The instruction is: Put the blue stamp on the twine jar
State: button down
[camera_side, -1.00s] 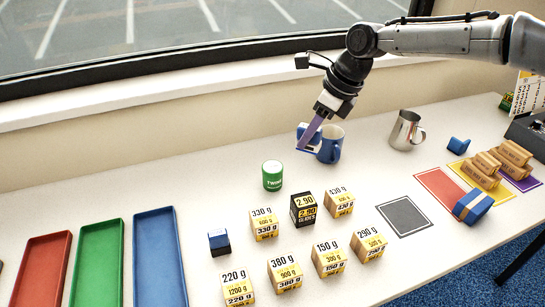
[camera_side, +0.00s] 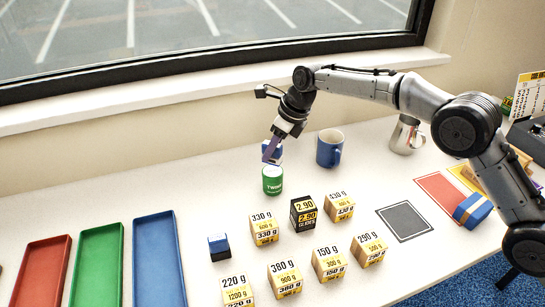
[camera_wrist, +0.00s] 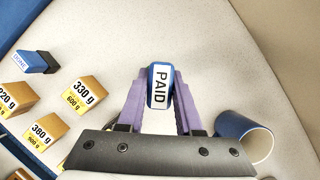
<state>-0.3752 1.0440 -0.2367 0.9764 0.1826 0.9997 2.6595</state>
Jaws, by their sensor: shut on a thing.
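My gripper (camera_side: 270,158) has purple fingers, shut on a blue stamp (camera_side: 279,152). In the wrist view the stamp, marked PAID (camera_wrist: 160,88), sits between the two fingertips. The twine jar (camera_side: 272,182) is green with a white label and stands upright on the table. In the side view the stamp and fingertips are right over the jar's top. I cannot tell whether the stamp touches it. The fingers partly hide the stamp in the side view, and I cannot make out the jar in the wrist view.
A blue mug (camera_side: 330,150) stands right of the jar, with a metal pitcher (camera_side: 405,135) farther right. A dark blue stamp (camera_side: 219,244) is at front left, near the blue tray (camera_side: 157,255).

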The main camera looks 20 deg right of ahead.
aim_at(273, 158)
jog(key=shift+f, duration=1.35)
jog(key=shift+f, duration=0.1)
jog(key=c, duration=0.6)
grip_release()
jog(key=v, duration=1.2)
